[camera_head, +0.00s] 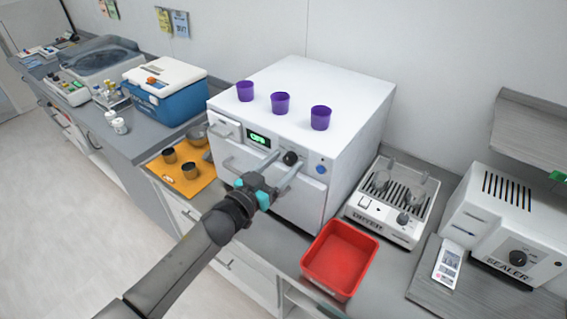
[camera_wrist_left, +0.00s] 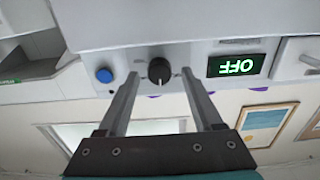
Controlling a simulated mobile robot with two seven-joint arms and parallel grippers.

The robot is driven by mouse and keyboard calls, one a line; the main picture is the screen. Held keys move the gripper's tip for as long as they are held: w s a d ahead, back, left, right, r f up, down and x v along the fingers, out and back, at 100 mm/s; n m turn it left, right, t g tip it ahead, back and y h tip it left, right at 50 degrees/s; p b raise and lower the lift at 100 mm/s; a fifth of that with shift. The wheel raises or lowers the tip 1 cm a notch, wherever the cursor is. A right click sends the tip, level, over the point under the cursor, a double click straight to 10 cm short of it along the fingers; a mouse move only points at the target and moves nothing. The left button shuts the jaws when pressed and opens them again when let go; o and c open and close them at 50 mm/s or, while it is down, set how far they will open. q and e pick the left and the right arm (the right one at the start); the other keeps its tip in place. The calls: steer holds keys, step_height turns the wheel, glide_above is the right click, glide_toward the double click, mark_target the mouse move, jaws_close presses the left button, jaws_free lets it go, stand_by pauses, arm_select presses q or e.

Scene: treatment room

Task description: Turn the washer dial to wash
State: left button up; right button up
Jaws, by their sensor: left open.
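The washer (camera_head: 264,185) is a white box on the counter. Its black dial (camera_head: 290,158) sits on the front panel, right of a green-lit display (camera_head: 258,137). In the left wrist view the display (camera_wrist_left: 236,66) reads OFF, upside down. My left gripper (camera_head: 287,162) is in front of the panel at the dial, with its fingers pointing at it. In the left wrist view the dial (camera_wrist_left: 159,71) is between the two open fingertips, with a gap on both sides. Whether the fingers reach around the dial is hard to tell. My right gripper is not in view.
A blue button (camera_head: 321,169) is right of the dial. Several purple cups (camera_head: 280,102) stand on the washer top. A red bin (camera_head: 340,259) and a dryer (camera_head: 391,204) are to the right. An orange mat (camera_head: 192,186) with metal cups lies left.

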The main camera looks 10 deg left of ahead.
arm_select(q)
steer(key=shift+w, duration=0.1)
jaws_close()
stand_by(0.6)
